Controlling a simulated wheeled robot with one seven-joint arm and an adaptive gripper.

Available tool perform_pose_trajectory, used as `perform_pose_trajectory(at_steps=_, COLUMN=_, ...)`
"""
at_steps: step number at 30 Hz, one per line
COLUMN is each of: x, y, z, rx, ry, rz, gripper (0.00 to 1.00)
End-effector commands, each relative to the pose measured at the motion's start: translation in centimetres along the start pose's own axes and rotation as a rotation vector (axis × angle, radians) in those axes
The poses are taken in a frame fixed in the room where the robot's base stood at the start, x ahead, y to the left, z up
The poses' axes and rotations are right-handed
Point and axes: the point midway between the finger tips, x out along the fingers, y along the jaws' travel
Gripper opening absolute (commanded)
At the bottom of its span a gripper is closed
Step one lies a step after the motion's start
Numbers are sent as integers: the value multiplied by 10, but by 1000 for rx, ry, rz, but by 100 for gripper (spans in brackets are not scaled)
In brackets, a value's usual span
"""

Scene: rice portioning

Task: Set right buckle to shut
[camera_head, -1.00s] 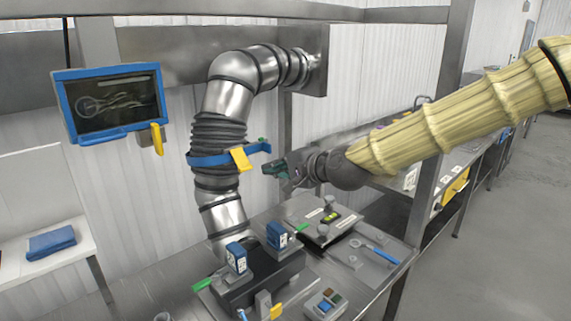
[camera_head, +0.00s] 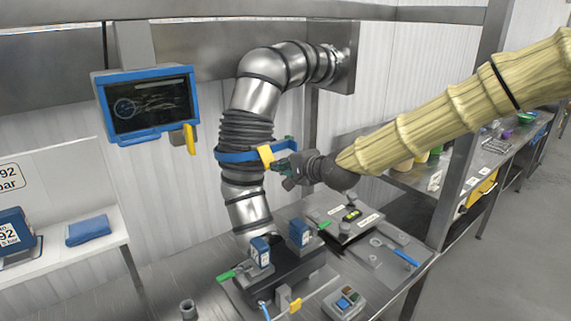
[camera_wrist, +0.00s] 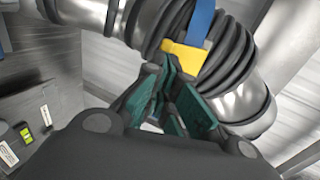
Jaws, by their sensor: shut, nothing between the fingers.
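A yellow buckle (camera_head: 265,157) sits on the blue strap (camera_head: 235,156) around the dark ribbed sleeve of the silver pipe (camera_head: 248,208). My gripper (camera_head: 284,166) has teal fingers and is just right of the buckle. In the wrist view my gripper (camera_wrist: 172,88) is shut and empty, its fingertips just below the yellow buckle (camera_wrist: 184,55). The blue strap (camera_wrist: 199,22) runs upward from the buckle there. I cannot tell whether the fingers touch the buckle, or whether it is fully shut.
A blue-framed screen (camera_head: 150,103) with a yellow part hangs at left. Below the pipe stands a bench (camera_head: 185,285) with a dark fixture (camera_head: 275,272), blue-topped blocks, green handles and a button box (camera_head: 344,303). A shelf table (camera_head: 470,165) stands at right.

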Motion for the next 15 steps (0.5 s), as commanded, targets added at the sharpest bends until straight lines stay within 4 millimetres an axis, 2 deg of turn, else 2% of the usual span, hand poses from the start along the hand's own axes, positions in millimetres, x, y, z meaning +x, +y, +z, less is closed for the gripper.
perform_pose_trajectory(at_steps=15, x=5, y=8, z=0, rx=3, ry=-2, rz=-41, gripper=0)
